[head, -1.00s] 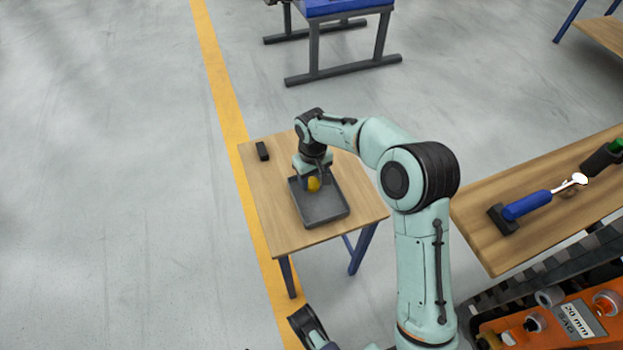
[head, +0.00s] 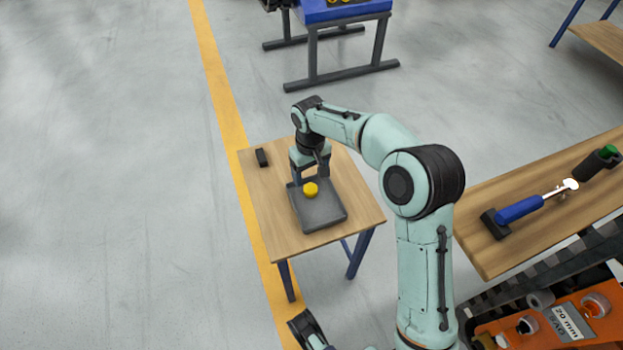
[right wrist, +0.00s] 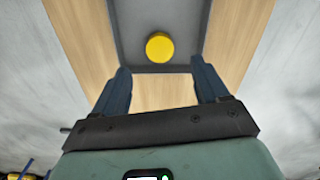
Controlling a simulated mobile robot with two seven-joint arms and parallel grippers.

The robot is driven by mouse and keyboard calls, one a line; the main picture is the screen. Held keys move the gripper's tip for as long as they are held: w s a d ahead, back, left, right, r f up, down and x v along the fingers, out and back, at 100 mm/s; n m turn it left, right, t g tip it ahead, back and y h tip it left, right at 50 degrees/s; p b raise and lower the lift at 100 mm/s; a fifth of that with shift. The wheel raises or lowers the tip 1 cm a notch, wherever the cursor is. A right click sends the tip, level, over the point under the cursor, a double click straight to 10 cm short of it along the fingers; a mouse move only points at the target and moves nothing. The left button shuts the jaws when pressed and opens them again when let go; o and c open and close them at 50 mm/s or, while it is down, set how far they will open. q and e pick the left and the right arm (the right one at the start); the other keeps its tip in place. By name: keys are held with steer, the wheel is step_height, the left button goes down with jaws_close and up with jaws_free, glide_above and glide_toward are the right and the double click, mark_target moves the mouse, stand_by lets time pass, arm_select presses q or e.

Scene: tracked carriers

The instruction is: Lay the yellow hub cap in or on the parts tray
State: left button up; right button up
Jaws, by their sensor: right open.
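The yellow hub cap (head: 311,188) lies in the grey parts tray (head: 322,217) on the small wooden table, toward the tray's far end. In the right wrist view the hub cap (right wrist: 159,46) rests on the tray floor (right wrist: 130,22), close to the tray's near edge in that view. My right gripper (head: 311,178) is open and empty above the far end of the tray. Its two fingers (right wrist: 160,84) are spread wide, with the hub cap beyond and between them, apart from both. In the head view part of my left arm shows at the bottom edge; its jaws cannot be made out.
A small black block (head: 262,157) lies on the table (head: 262,205) left of the tray. On the right, a wooden bench (head: 480,250) holds a blue-handled tool (head: 520,209) and a dark cylinder with a green end (head: 597,163). An orange box (head: 560,330) with parts is at lower right.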

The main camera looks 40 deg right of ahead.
arm_select(q)
steer(key=s, duration=0.1)
steer(key=s+d+r+g+p, duration=0.1)
steer(key=shift+s+d+r, duration=0.2)
steer(key=shift+s+r, duration=0.1)
arm_select(e)
step_height(320, 180, up, 6)
arm_select(q)
steer(key=shift+r, duration=0.1)
arm_select(e)
steer(key=shift+r, duration=0.15)
